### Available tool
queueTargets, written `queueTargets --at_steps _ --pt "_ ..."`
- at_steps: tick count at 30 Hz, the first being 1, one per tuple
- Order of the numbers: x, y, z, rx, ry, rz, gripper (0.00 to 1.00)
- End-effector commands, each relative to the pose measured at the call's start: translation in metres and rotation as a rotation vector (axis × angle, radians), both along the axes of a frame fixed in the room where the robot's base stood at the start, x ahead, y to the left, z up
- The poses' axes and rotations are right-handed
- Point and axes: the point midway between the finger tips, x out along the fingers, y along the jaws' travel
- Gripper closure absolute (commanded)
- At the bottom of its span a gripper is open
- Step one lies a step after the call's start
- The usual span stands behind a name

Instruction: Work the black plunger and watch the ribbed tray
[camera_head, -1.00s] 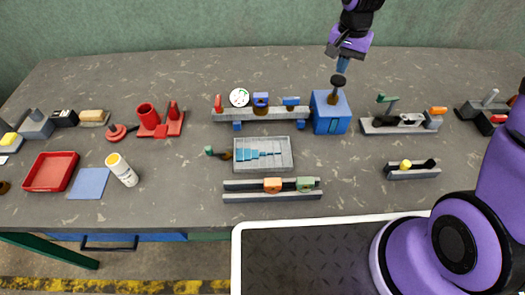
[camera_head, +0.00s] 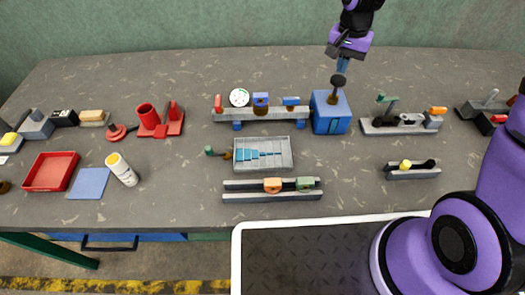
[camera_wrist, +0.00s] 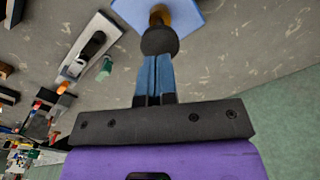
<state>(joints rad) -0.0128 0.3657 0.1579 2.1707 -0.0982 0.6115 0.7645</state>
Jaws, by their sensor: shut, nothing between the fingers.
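The black plunger (camera_head: 338,80) stands on top of a blue box (camera_head: 331,114) at the back centre right. My gripper (camera_head: 342,68) is shut and empty, its blue fingers pointing down at the plunger's round black knob. In the wrist view the fingertips (camera_wrist: 155,60) meet the knob (camera_wrist: 160,41) in the picture; I cannot tell whether they press on it. The grey ribbed tray (camera_head: 280,143) lies in front and left of the blue box. Its teal fill (camera_head: 246,153) is tall at the left and narrows to a thin tail towards the right.
A grey rail with a white dial (camera_head: 239,97) stands left of the blue box. A long slotted rail (camera_head: 245,197) lies in front of the tray. A grey fixture with a green lever (camera_head: 390,103) stands to the right. Bare table lies behind the box.

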Motion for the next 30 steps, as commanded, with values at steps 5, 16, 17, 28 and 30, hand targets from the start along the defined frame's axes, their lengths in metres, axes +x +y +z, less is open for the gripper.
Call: queueTargets --at_steps 5,16,17,28,30 --pt "0.0 0.0 -0.001 0.0 0.0 0.0 1.0" --pt "0.0 0.0 -0.015 0.0 0.001 0.0 1.0" --pt "0.0 0.0 -0.016 0.0 0.001 0.0 1.0" --pt "0.0 0.0 -0.032 0.0 0.001 0.0 1.0" --pt "0.0 0.0 -0.035 0.0 0.001 0.0 1.0"
